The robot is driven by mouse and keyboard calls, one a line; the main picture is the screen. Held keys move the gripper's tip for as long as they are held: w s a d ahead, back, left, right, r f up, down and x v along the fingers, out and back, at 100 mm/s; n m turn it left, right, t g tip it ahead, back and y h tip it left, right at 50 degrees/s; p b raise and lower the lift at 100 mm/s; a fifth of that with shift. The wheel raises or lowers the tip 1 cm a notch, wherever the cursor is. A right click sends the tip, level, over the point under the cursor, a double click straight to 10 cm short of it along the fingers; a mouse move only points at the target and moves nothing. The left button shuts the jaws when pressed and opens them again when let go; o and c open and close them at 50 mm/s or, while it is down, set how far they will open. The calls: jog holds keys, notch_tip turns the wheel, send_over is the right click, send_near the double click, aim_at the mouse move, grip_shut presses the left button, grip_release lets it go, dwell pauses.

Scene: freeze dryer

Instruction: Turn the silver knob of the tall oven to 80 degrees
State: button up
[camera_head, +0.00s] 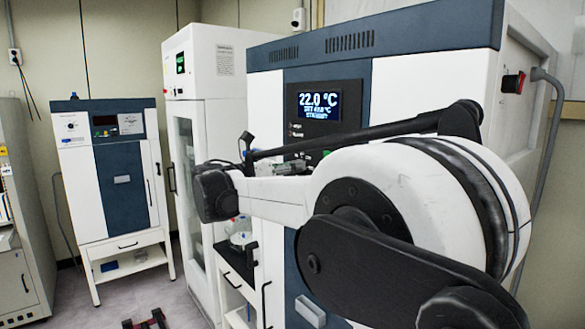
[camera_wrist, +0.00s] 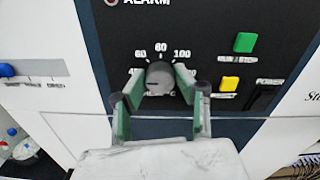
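The silver knob (camera_wrist: 159,78) is on the dark front panel of the tall oven (camera_head: 420,45), with white scale marks 60, 80 and 100 above it in the wrist view. The small print is blurred, and I cannot read the exact pointer direction. My gripper (camera_wrist: 160,84) has its two green-sided fingers on either side of the knob, apart from each other. I cannot tell whether they touch it. In the head view my gripper (camera_head: 283,168) is at the oven's front, and the knob is hidden there. The oven display (camera_head: 320,105) reads 22.0 °C; its smaller line is unclear.
A green button (camera_wrist: 244,42), a yellow button (camera_wrist: 229,84) and a black power switch (camera_wrist: 264,97) are right of the knob. A blue-fronted smaller oven (camera_head: 122,180) stands at the left. A white cabinet (camera_head: 200,75) stands between the ovens. Glassware (camera_head: 240,232) is below my arm.

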jog(key=c, duration=0.3)
jog(key=shift+f+m+b, duration=0.1)
jog(key=shift+m+b, duration=2.6)
jog(key=shift+m, duration=6.1)
jog(key=o, duration=1.1)
